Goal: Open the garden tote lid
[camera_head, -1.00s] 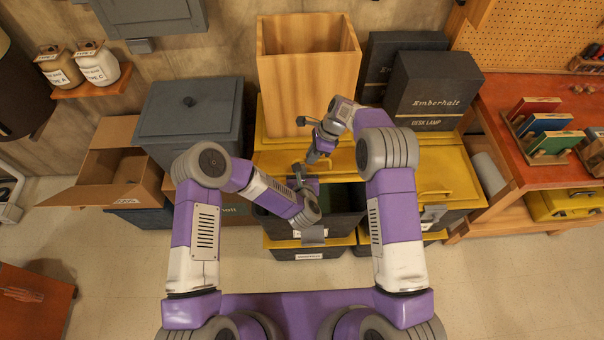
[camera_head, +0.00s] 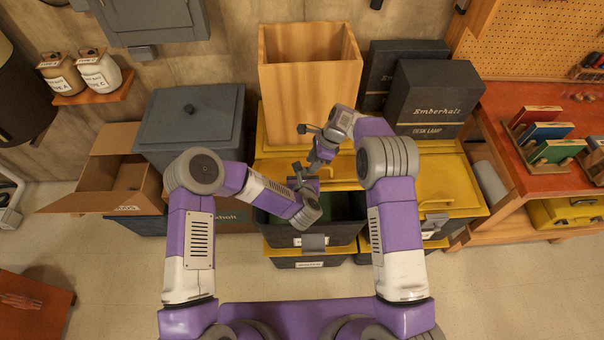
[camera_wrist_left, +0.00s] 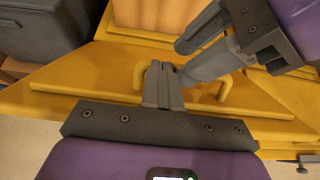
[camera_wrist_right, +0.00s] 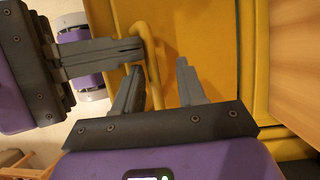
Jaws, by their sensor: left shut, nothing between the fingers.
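The garden tote (camera_head: 285,228) appears to be the dark front bin with a yellow lid (camera_head: 345,172); its label is too small to read. The lid is tilted up, and the dark inside shows below it. The lid's yellow handle (camera_wrist_left: 226,88) shows in the left wrist view and also in the right wrist view (camera_wrist_right: 149,45). My left gripper (camera_wrist_left: 165,68) is shut and empty, its fingertips beside the handle. My right gripper (camera_wrist_right: 160,75) is open, with the handle bar between or just behind its fingers; contact is unclear. Both grippers are close together (camera_head: 312,168).
A tall wooden box (camera_head: 305,85) stands behind the lid. Another yellow-lidded bin (camera_head: 440,190) is at right, below a black lamp box (camera_head: 430,100). A grey lidded bin (camera_head: 190,125) and an open cardboard box (camera_head: 110,175) stand at left. The floor in front is clear.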

